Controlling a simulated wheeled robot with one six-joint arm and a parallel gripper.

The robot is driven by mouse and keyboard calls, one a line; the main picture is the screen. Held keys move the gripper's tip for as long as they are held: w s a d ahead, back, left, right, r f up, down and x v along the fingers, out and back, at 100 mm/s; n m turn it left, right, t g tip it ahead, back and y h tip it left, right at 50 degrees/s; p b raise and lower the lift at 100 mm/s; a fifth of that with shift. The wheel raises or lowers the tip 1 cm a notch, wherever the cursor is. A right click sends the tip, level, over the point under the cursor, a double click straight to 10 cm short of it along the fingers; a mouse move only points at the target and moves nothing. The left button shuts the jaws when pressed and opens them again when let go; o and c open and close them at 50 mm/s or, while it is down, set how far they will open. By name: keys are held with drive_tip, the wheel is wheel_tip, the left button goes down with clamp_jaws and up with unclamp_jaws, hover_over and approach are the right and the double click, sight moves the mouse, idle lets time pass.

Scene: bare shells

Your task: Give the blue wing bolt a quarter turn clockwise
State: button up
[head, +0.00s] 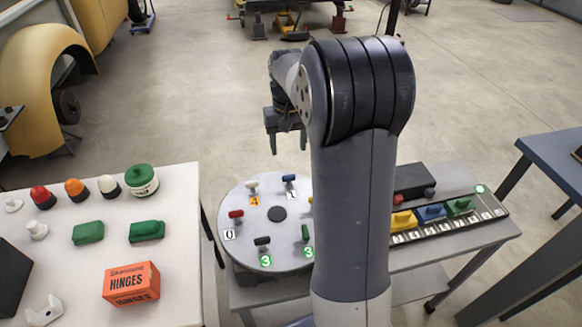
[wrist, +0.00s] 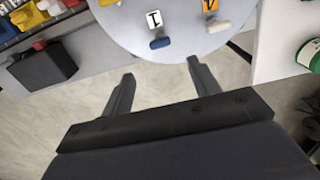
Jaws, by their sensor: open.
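The blue wing bolt (head: 290,179) stands at the back of a round grey disc (head: 279,193), beside a white tag. In the wrist view the blue wing bolt (wrist: 160,43) lies beyond my fingertips, roughly in line with the gap between them. My gripper (head: 287,150) is open and empty, behind and above the disc's far edge in the head view. Its two fingers also show in the wrist view (wrist: 161,70), apart from the bolt. A white wing bolt (head: 252,185) with an orange tag is its neighbour on the disc.
The disc also carries red (head: 236,215), black (head: 262,241) and green (head: 305,233) wing bolts; my arm hides part of it. A rail (head: 480,220) with yellow, blue and green pieces is at right. A white table (head: 185,275) with knobs and a hinges box (head: 132,284) is at left.

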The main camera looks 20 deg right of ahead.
sight(289, 176)
wheel_tip(289, 176, down, 11)
drive_tip(key=shift+r+p, duration=0.15)
drive_tip(key=shift+p, duration=0.7)
drive_tip(key=c, duration=1)
